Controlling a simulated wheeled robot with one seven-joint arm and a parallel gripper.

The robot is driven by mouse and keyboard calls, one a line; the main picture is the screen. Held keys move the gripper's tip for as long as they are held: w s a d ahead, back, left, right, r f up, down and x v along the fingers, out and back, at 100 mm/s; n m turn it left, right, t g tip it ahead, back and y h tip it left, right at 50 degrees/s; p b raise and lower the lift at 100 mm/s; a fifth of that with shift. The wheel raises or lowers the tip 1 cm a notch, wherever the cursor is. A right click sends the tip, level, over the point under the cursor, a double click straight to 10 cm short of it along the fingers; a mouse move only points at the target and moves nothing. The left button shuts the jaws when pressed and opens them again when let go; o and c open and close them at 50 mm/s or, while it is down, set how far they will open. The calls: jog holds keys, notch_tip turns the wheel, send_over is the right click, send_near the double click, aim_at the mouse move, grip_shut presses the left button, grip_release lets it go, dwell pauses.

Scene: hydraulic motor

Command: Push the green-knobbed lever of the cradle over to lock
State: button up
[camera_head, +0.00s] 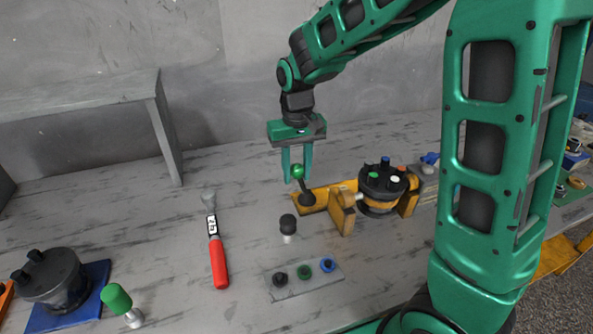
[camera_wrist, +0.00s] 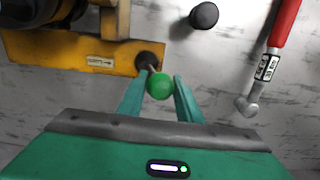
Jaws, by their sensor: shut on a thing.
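The green knob (camera_head: 297,171) tops a dark lever that rises from the left end of the yellow cradle (camera_head: 342,218). In the wrist view the knob (camera_wrist: 160,86) sits between my fingertips, with the lever's dark base (camera_wrist: 149,61) just beyond it on the yellow plate (camera_wrist: 60,50). My gripper (camera_head: 298,177) points down from above and is shut on the knob, one finger on each side. The lever stands nearly upright, leaning a little. A dark round motor (camera_head: 383,185) with coloured caps rests in the cradle.
A black-knobbed peg (camera_head: 288,225) stands in front of the cradle. A red-handled tool (camera_head: 218,262) lies to its left. A plate with several coloured caps (camera_head: 305,279) is near the front. Another dark motor part (camera_head: 52,278) and a green-handled piece (camera_head: 119,300) are front left.

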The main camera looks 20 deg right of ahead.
jog(key=shift+a, duration=0.25)
jog(key=shift+o, duration=0.4)
jog(key=shift+a+f, duration=0.25)
jog(key=shift+a, duration=0.3)
jog(key=shift+a+f, duration=0.1)
jog(key=shift+o, duration=0.7)
jog(key=shift+s+a+f, duration=0.1)
jog(key=shift+a+f, duration=0.2)
jog(key=shift+a, duration=0.25)
jog(key=shift+o, duration=0.3)
jog(key=shift+o, duration=0.4)
jog(key=shift+a+f, duration=0.1)
jog(key=shift+a, duration=0.05)
jog(key=o, duration=0.3)
